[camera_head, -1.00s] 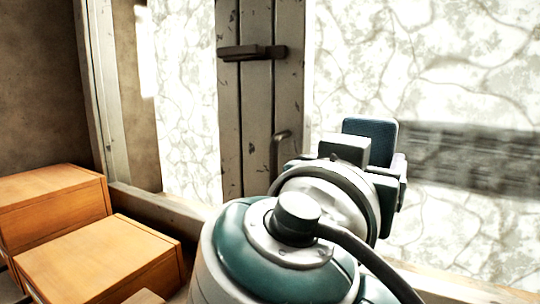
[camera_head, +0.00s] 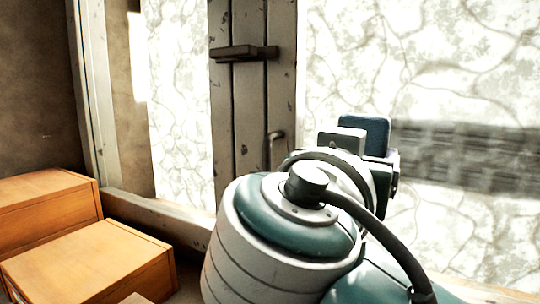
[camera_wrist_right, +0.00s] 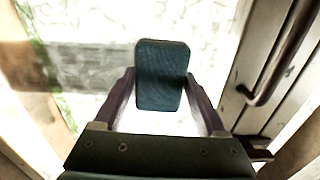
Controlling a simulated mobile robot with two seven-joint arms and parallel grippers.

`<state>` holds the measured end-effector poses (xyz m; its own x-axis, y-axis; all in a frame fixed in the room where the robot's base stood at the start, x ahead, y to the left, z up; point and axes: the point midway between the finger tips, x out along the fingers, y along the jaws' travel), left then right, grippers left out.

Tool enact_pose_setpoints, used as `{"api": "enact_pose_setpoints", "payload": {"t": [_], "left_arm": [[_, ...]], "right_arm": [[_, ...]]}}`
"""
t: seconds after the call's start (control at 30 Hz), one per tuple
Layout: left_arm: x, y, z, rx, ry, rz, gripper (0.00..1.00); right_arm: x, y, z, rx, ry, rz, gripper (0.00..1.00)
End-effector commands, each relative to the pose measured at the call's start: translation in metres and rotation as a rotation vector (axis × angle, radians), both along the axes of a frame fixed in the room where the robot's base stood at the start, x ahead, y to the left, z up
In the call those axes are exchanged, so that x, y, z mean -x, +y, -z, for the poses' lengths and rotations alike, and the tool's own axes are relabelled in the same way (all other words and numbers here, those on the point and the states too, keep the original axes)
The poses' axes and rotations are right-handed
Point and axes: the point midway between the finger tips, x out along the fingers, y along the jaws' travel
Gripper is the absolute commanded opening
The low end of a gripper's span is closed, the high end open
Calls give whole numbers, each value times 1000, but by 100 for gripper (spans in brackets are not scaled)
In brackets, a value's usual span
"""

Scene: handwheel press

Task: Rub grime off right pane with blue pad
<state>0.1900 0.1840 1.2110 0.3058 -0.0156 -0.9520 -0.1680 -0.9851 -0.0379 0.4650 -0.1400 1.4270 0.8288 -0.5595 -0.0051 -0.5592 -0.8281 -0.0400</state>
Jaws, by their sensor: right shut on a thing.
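The right pane (camera_head: 440,60) is a bright, cracked-looking surface filling the right of the head view. A dark, streaky grime band (camera_head: 465,150) runs across it, to the right of the pad. It shows at the left in the wrist view (camera_wrist_right: 85,62). My right gripper (camera_wrist_right: 160,80) is shut on the blue pad (camera_wrist_right: 161,92), a dark blue rounded block held upright between its fingers. In the head view the pad (camera_head: 376,133) stands in front of the pane, just left of the visible grime. I cannot tell whether it touches the glass. My left gripper is not in view.
A grey plank post (camera_head: 237,110) with a dark latch (camera_head: 243,52) and a curved handle (camera_head: 274,148) stands left of the pane. The handle also shows at the right in the wrist view (camera_wrist_right: 272,75). Wooden boxes (camera_head: 90,262) sit at lower left.

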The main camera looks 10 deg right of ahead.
Motion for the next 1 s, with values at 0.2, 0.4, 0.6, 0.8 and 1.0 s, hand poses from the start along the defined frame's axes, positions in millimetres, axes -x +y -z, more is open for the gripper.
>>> {"api": "enact_pose_setpoints", "payload": {"t": [0.2,0.4,0.6,0.8,1.0], "left_arm": [[0,0,-1,-1,0,1,50],[0,0,-5,0,0,0,50],[0,0,-5,2,0,-2,50],[0,-2,-6,8,0,-5,50],[0,-2,-7,10,-1,-6,50]], "right_arm": [[2,-4,0,0,0,0,30],[13,-20,0,-1,2,1,30],[20,-29,0,1,1,0,30],[25,-37,0,-1,1,1,30],[34,-54,1,0,1,1,30]]}}
